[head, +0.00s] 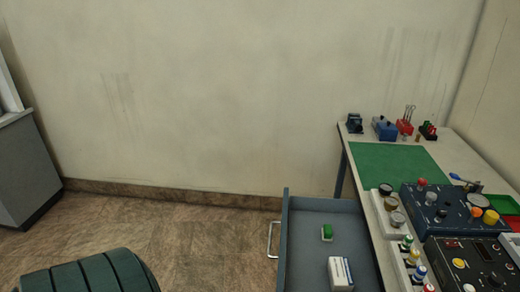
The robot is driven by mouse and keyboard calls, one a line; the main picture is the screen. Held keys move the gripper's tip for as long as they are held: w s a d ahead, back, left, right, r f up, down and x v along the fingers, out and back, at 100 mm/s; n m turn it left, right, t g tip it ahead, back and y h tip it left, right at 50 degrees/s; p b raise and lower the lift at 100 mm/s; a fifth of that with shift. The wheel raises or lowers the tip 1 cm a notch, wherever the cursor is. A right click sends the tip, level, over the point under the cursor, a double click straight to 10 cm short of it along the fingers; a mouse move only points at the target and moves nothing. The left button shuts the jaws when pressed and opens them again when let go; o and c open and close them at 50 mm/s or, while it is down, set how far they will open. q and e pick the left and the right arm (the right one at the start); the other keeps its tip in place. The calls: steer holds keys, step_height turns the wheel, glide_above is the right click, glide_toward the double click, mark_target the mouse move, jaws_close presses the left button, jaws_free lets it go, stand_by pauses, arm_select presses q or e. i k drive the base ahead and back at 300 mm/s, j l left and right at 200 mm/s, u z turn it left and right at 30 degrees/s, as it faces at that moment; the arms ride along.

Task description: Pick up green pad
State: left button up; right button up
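A small green pad (327,231) with a pale lower edge lies inside an open blue-grey drawer (312,204), toward its back. A white box (340,273) lies in the same drawer, nearer to me and a little to the right of the pad, apart from it. Neither of my grippers shows in the head view.
A workbench (450,142) at the right carries a green mat (397,165), dark control panels (470,260) and small tools. The drawer's handle (272,240) faces left. A dark green ribbed chair (90,274) stands at bottom left. A grey cabinet (25,170) is at far left. Open floor lies between.

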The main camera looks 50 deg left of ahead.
mark_target(327, 232)
steer(key=k+j+u, duration=0.2)
steer(key=j+u, duration=0.25)
steer(key=k+j+u, duration=0.1)
steer(key=j+u, duration=0.3)
steer(key=l, duration=0.1)
